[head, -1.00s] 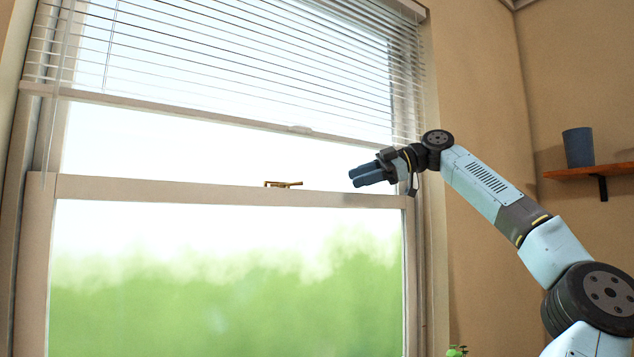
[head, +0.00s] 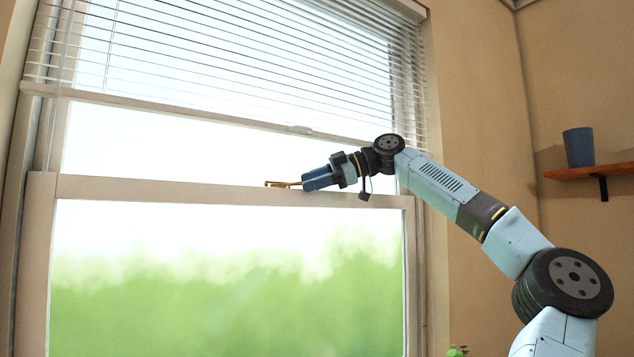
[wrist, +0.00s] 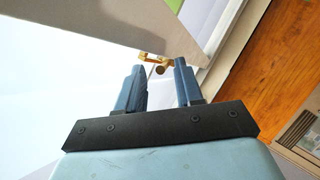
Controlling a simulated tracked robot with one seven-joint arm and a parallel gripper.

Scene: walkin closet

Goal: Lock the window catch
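The brass window catch (head: 281,184) sits on top of the window's middle rail (head: 180,190), left of centre in the head view. In the wrist view the catch (wrist: 155,62) lies just beyond the fingertips, with a round knob end in line with the gap between them. My gripper (head: 304,181) is just right of the catch, its blue fingers pointing left along the rail. In the wrist view my gripper (wrist: 160,72) is open, its two fingers apart with nothing held between them. Whether a fingertip touches the catch I cannot tell.
White blinds (head: 250,60) hang over the upper window, their bottom bar above my gripper. A wooden shelf (head: 590,171) with a dark blue cup (head: 578,147) is on the right wall. A wooden floor (wrist: 275,70) shows in the wrist view.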

